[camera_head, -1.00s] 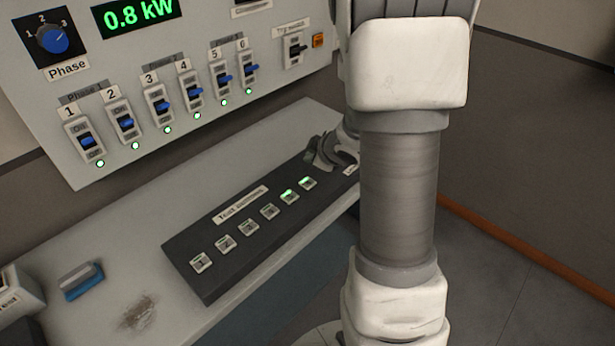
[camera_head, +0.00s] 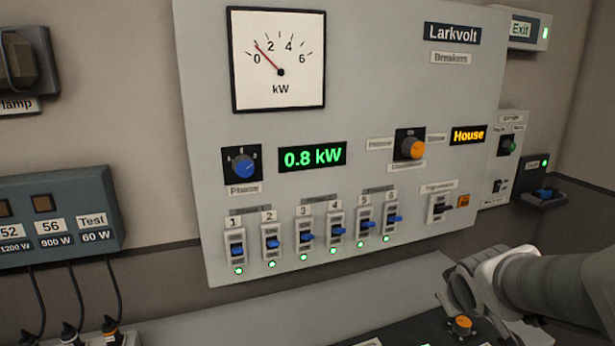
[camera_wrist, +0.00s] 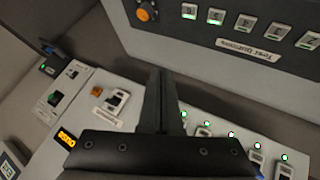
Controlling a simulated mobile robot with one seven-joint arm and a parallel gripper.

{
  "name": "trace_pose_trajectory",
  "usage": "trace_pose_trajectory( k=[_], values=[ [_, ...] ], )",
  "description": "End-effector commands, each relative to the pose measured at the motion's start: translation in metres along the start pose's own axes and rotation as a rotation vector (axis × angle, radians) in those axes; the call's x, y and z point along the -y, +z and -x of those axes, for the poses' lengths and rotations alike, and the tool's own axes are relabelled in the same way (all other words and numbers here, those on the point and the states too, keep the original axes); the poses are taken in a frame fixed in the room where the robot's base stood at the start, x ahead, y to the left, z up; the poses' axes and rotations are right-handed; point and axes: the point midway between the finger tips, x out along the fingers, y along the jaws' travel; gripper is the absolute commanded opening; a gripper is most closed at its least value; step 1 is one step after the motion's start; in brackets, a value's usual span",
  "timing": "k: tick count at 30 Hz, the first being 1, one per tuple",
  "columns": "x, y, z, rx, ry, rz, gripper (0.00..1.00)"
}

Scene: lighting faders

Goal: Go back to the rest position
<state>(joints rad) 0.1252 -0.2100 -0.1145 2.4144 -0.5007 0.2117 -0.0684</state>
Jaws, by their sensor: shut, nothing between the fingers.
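My gripper (camera_wrist: 160,80) is shut and empty; its dark fingers stand together in the middle of the wrist view. The fingertips are hard to make out there. The breaker panel (camera_head: 350,110) stands behind it, with a row of blue-handled switches (camera_head: 302,238) and lit green lamps. No contact between my gripper and the panel shows.
A kW meter (camera_head: 278,60), a green 0.8 kW display (camera_head: 312,156) and an amber House display (camera_head: 468,134) are on the panel. A load box (camera_head: 60,190) with cables is at left. Test buttons (camera_wrist: 246,20) line the dark console. Open air lies before the panel.

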Motion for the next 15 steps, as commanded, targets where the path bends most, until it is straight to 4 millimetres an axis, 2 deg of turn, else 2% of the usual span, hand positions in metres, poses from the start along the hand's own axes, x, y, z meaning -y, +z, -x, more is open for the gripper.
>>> trace_pose_trajectory(
  k=[1,5,9,15],
  values=[
    [0.005,-0.001,0.021,0.005,-0.007,-0.040,0.00],
    [0.026,0.009,0.065,0.052,-0.055,-0.148,0.00],
    [0.057,0.025,0.111,0.101,-0.134,-0.245,0.00],
    [0.093,0.046,0.156,0.157,-0.241,-0.316,0.00]
  ],
)
